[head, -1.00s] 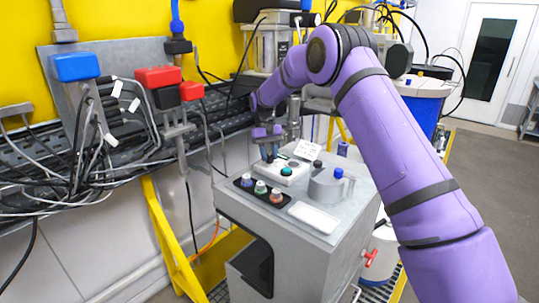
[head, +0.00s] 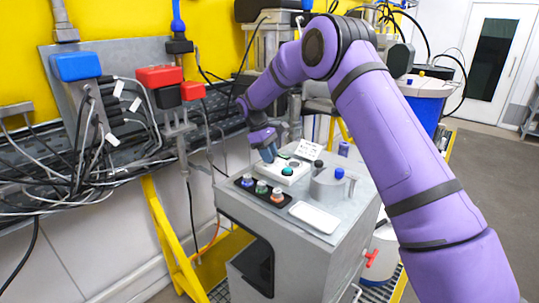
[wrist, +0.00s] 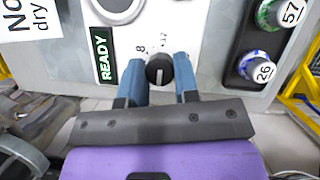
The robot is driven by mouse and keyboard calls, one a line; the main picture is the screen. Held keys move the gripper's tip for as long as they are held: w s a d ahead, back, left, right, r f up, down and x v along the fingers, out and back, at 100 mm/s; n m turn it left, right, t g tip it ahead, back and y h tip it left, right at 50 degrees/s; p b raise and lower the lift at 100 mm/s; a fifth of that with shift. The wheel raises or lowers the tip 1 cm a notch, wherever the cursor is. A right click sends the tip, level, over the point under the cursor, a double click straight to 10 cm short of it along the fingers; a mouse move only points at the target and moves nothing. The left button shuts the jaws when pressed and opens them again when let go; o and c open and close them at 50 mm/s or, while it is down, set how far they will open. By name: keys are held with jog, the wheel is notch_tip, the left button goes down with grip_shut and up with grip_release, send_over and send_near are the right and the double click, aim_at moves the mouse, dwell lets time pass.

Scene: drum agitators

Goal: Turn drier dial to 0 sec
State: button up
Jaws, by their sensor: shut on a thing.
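In the wrist view the drier dial (wrist: 159,71) is a black knob with a white line pointing up toward the top of the picture. It sits on the white drier (wrist: 180,25), with a printed 8 to its upper left and smaller, hard-to-read marks to its upper right. My gripper (wrist: 160,76) has its two blue fingers on either side of the dial, shut on it.
A green READY label (wrist: 104,57) lies left of the dial. A black tray (head: 248,190) with several capped vials stands in front of the drier. A grey pot (head: 327,187) and a white pad (head: 314,217) are on the bench. Cables hang on the left wall.

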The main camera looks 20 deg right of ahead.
jog(key=shift+n, duration=0.3)
jog(key=o, duration=0.9)
jog(key=v, duration=1)
jog(key=shift+a+r, duration=0.1)
jog(key=shift+r, duration=0.3)
